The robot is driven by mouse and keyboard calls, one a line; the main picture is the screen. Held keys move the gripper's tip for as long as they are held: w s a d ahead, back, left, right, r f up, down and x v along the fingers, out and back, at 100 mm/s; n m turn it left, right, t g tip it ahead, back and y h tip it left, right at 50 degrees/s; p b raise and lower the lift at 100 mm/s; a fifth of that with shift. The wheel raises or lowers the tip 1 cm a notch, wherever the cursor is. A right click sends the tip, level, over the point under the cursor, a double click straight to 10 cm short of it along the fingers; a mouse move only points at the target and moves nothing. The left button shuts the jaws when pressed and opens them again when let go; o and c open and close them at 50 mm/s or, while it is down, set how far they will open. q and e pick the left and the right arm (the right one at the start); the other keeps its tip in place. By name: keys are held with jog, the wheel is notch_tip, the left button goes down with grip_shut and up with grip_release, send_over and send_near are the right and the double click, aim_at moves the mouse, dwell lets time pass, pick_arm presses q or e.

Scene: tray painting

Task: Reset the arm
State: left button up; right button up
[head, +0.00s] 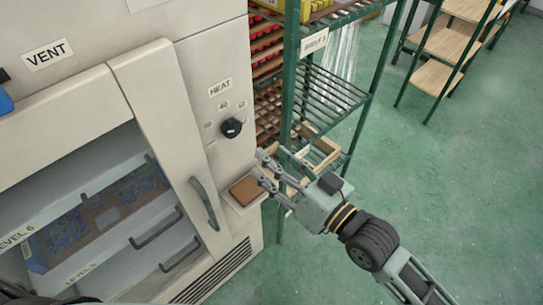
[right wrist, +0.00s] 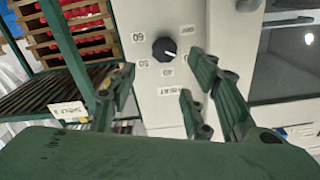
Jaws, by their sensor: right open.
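My right gripper (head: 260,163) is open and empty. Its arm comes in from the lower right, and its fingers point left at the front of a beige heating cabinet (head: 190,90). The black heat knob (head: 231,128) is just above and left of the fingertips, apart from them. In the right wrist view, my spread fingers (right wrist: 160,80) show with the same knob (right wrist: 164,49) beyond the gap between them. No object is between the fingers. My left gripper is not in view.
A green shelf rack (head: 290,100) with red items and wooden pieces stands close behind the gripper. A brown block (head: 247,189) sits on a small ledge below the fingers. The cabinet door has a grey handle (head: 204,203). Green floor (head: 440,160) is clear at right.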

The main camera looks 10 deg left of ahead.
dwell(0.3)
